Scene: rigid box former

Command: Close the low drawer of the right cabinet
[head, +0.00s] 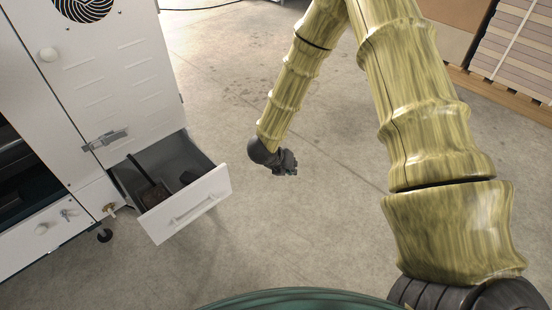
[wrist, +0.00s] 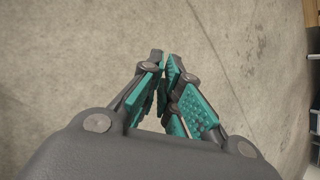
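The low drawer (head: 188,208) of the right cabinet (head: 110,75) is pulled out in the head view. Its white front with a bar handle faces the lower right, and dark objects lie inside. My gripper (head: 287,162) hangs over open floor to the right of the drawer, apart from it. In the wrist view my gripper (wrist: 166,62) has its teal-padded fingers drawn together at the tips, with nothing held. The drawer and cabinet are not in the wrist view.
The concrete floor around the drawer front is clear. A stack of panels on a wooden pallet (head: 500,92) stands at the upper right.

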